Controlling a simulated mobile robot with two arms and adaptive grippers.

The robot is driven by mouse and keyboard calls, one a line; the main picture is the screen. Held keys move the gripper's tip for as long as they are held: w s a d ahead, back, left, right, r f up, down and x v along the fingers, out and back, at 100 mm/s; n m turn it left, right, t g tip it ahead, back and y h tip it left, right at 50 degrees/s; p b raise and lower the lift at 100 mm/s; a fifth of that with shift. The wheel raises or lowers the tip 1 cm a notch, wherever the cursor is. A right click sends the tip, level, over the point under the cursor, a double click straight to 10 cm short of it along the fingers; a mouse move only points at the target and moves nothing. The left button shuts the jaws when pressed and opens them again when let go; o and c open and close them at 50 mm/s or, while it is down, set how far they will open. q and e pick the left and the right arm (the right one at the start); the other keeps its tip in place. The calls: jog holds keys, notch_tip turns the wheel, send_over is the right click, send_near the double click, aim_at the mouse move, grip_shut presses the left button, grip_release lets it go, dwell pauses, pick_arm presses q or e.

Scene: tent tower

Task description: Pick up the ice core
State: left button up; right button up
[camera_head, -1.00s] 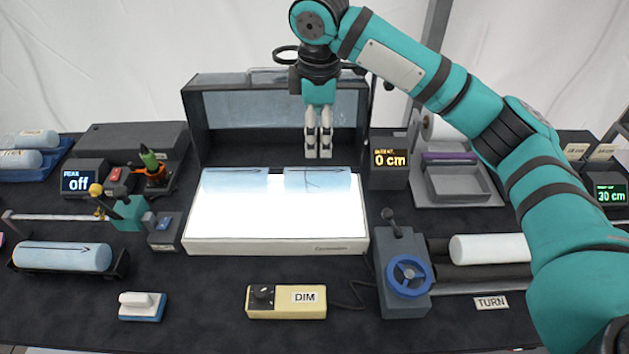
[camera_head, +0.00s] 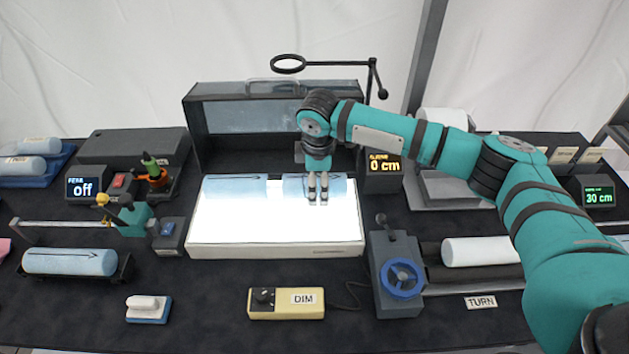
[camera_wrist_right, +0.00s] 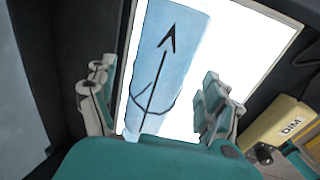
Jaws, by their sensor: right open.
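My right gripper (camera_head: 318,198) is low over the right part of the glowing light table (camera_head: 270,246). A pale blue ice core piece (camera_head: 297,184) lies there at the table's back edge, partly behind the gripper. In the right wrist view this ice core (camera_wrist_right: 165,65), with a black arrow and a curved dark line, shows between the spread fingers of the open right gripper (camera_wrist_right: 155,95). I cannot tell the height gap. A second core piece (camera_head: 235,186) lies to its left. Another core with an arrow (camera_head: 70,262) rests in a dark cradle. My left gripper is not in view.
A dark raised lid (camera_head: 225,115) stands behind the light table. A ring on an arm (camera_head: 288,64) rises above it. A yellow DIM box (camera_head: 285,303) and a blue handwheel (camera_head: 402,278) are in front and right. More cores (camera_head: 25,155) lie at far left.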

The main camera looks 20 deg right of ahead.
jog(key=shift+w+d+f, duration=0.1)
jog(key=shift+w+f, duration=0.15)
jog(key=shift+f, duration=0.8)
jog(key=c, duration=1.6)
